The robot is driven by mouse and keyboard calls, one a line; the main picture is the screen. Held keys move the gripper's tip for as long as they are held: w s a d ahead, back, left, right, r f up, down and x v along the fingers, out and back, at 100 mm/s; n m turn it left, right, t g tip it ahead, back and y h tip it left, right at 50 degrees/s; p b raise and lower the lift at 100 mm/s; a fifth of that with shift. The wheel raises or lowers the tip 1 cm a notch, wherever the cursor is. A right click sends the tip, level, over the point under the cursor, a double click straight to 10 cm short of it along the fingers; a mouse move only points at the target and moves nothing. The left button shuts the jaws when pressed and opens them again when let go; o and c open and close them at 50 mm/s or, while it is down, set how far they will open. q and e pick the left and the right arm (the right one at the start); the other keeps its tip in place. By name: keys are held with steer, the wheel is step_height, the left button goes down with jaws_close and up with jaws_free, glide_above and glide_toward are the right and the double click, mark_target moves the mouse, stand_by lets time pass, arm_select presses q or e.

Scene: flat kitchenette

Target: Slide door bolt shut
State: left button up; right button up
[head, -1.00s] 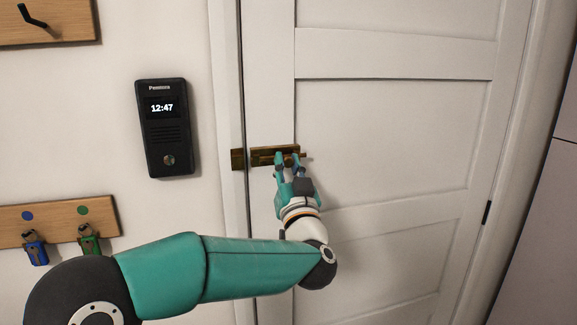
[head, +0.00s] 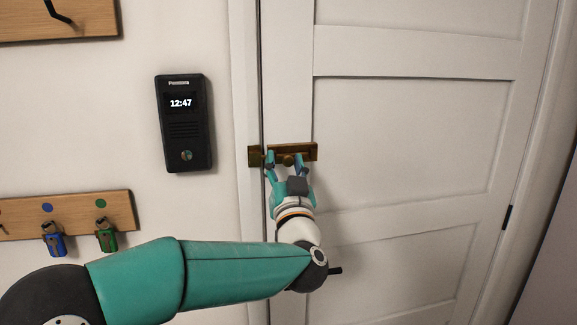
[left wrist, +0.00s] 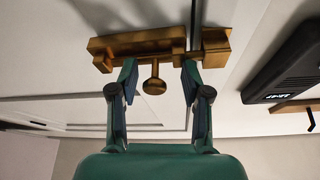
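The brass door bolt (head: 305,152) is mounted on the white door (head: 400,120) near its left edge. Its brass catch (head: 255,156) sits on the frame to the left. The bolt's round knob (left wrist: 154,86) hangs between the fingers of my left gripper (left wrist: 160,76) in the left wrist view. The fingers are apart, one on each side of the knob, with visible gaps. In that view the bolt bar appears to reach across the door gap to the catch (left wrist: 216,46). My left gripper (head: 285,165) partly covers the bolt in the head view. My right gripper is not in view.
A black intercom (head: 184,123) reading 12:47 hangs on the wall to the left. A dark door handle (head: 335,270) shows beside my left wrist. The door panel to the right is clear.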

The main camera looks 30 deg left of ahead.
arm_select(q)
steer(key=shift+d, duration=0.1)
steer(key=v, duration=1.2)
steer(key=shift+f, duration=0.1)
